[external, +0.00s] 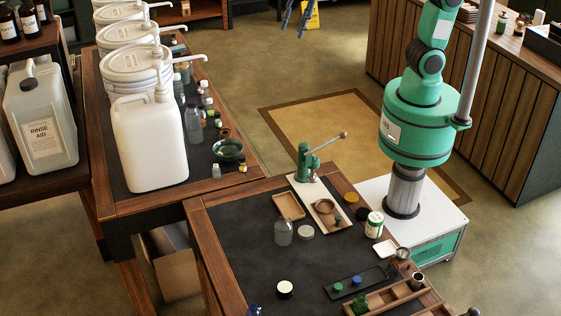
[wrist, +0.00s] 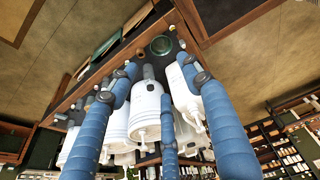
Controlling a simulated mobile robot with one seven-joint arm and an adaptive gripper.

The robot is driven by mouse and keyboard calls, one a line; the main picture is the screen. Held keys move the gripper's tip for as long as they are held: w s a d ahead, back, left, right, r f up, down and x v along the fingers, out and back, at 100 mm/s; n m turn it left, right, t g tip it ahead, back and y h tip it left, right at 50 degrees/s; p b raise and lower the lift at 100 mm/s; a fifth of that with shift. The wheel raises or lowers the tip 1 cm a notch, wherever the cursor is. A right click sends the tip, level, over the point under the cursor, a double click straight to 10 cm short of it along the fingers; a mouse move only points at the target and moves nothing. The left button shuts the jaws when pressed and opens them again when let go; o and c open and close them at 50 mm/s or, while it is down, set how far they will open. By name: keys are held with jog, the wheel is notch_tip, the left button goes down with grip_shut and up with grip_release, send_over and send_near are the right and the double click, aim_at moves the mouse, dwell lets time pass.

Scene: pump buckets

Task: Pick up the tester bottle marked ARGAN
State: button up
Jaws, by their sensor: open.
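Several small bottles stand along the right edge of the left bench, among them a clear small bottle (external: 217,171) and a white-capped bottle (external: 205,102). Their labels are too small to read, so I cannot tell which is marked ARGAN. The white pump buckets (wrist: 146,110) and a dark green bowl (wrist: 161,45) show beyond the fingers. In the external view, blue finger-like parts at the top edge appear to be my gripper (external: 297,22).
Tall white pump buckets (external: 136,70) and a white jug (external: 150,145) crowd the left bench. A green bowl (external: 228,150) sits by its edge. The front bench (external: 240,240) holds a green press (external: 304,162), jars and trays. The floor between benches is open.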

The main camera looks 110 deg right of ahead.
jog(key=w+d+f+g+p, duration=0.1)
jog(key=w+d+f, duration=0.3)
jog(key=w+d, duration=0.55)
jog(key=n+g+p, duration=0.2)
jog(key=g+p, duration=0.1)
jog(key=p, duration=0.2)
send_over(209, 110)
jog(key=shift+y, duration=0.3)
notch_tip(209, 110, down, 33)
jog(key=shift+w+a+r, duration=0.1)
jog(key=shift+r, duration=0.1)
jog(key=shift+f, duration=0.3)
notch_tip(209, 110, down, 9)
jog(key=shift+r+b, duration=0.2)
jog(key=shift+b, duration=0.4)
